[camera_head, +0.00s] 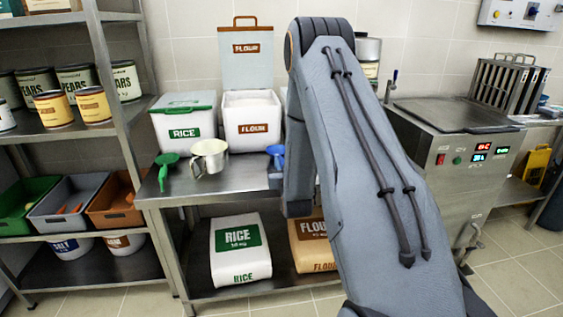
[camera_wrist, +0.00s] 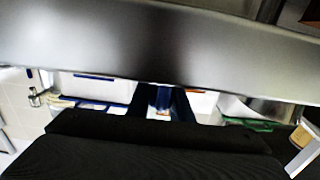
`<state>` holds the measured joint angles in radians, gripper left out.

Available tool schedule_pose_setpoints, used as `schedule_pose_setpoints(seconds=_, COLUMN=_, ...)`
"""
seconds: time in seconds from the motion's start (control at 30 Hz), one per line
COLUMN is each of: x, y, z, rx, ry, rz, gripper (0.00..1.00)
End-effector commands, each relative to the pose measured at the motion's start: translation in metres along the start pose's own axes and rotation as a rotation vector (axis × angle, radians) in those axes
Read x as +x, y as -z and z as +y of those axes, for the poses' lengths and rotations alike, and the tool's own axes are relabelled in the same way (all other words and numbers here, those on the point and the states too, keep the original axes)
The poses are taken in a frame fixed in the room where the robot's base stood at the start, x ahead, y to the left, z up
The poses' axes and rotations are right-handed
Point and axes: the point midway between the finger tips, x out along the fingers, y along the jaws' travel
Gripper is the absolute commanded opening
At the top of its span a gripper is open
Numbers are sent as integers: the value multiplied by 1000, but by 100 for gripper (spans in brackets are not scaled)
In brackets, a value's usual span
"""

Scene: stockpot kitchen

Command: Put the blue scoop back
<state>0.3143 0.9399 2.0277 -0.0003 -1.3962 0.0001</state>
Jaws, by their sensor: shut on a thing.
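The blue scoop (camera_head: 276,152) shows only in part in the head view, at the left edge of my arm and just in front of the open flour bin (camera_head: 252,125). The rest of it is hidden behind the arm. In the wrist view my gripper's dark fingers (camera_wrist: 164,104) are close together, with a bit of blue between them. My gripper is shut on what appears to be the blue scoop. In the head view the arm hides the gripper. I cannot tell whether the scoop touches the table.
On the steel table (camera_head: 225,190) stand a rice bin (camera_head: 184,122) with a green lid, a green scoop (camera_head: 165,168) and a metal jug (camera_head: 209,157). Shelves (camera_head: 122,90) stand left, and a steel appliance (camera_head: 450,120) right. The wrist view shows a broad steel surface (camera_wrist: 150,40) close by.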

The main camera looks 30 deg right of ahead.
Motion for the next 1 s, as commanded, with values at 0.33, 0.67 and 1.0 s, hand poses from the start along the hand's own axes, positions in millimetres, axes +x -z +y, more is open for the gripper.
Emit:
schedule_pose_setpoints(seconds=0.33, x=0, y=-3, z=0, rx=0, ry=0, rz=1, gripper=0)
schedule_pose_setpoints(seconds=0.67, x=0, y=-2, z=0, rx=0, ry=0, rz=1, gripper=38)
schedule_pose_setpoints(seconds=1.0, x=-21, y=0, z=0, rx=0, ry=0, rz=-1, gripper=38)
